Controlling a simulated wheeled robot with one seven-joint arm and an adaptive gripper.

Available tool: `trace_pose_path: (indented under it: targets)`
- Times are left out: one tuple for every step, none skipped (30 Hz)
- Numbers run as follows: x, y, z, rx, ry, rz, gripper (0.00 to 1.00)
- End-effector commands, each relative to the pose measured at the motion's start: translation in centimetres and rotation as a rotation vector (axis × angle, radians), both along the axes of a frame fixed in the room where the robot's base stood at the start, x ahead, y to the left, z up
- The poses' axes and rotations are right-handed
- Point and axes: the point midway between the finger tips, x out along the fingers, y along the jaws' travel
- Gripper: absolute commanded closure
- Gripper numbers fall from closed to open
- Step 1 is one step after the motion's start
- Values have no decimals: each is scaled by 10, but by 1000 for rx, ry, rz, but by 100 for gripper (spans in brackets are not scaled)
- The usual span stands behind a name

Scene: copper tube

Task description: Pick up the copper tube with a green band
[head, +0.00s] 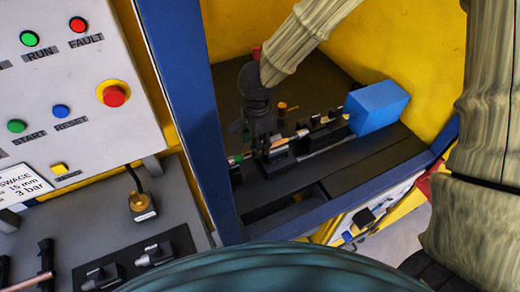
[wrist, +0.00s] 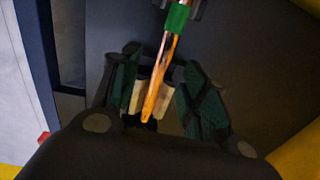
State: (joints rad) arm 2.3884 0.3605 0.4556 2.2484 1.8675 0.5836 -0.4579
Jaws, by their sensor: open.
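The copper tube (wrist: 160,75) runs between the spread fingers of my gripper (wrist: 158,88) in the wrist view. Its green band (wrist: 178,18) shows near the top edge, beyond the fingers. A pale block lies beside the tube between the fingers. The fingers stand apart on both sides of the tube, and I cannot tell whether either touches it. In the head view my gripper (head: 262,135) points down over a row of dark holders on the bench. A green spot, likely the band (head: 237,158), shows left of it; my gripper hides part of the tube.
A blue box (head: 375,108) stands at the right end of the dark bench (head: 385,150). A blue post (head: 185,110) rises left of it. A yellow wall (head: 400,40) stands behind. A control panel (head: 70,70) with buttons is at the left.

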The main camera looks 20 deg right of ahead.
Motion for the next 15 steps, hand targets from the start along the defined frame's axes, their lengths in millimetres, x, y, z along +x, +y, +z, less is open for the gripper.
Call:
trace_pose_path:
  targets:
    - [0, -1, -5, -5, 2, 2, 56]
    - [0, -1, -8, -4, 2, 3, 56]
    - [0, -1, -12, -5, 2, 2, 56]
    - [0, -1, -15, -4, 2, 2, 56]
    - [1, -1, -19, -2, 2, 1, 56]
    - [1, -1, -23, -3, 1, 2, 56]
    - [1, -1, -25, -2, 2, 2, 56]
    - [2, 0, -28, -1, 1, 2, 56]
    - [2, 0, -30, -1, 1, 1, 56]
    - [2, 0, -32, -1, 2, 0, 56]
    - [2, 0, -33, -1, 1, 0, 56]
    - [2, -1, -34, 0, 1, 0, 56]
    - [2, 0, -35, 0, 1, 0, 56]
    - [2, 0, -35, 1, 1, 0, 56]
    - [2, 0, -35, 1, 0, 0, 56]
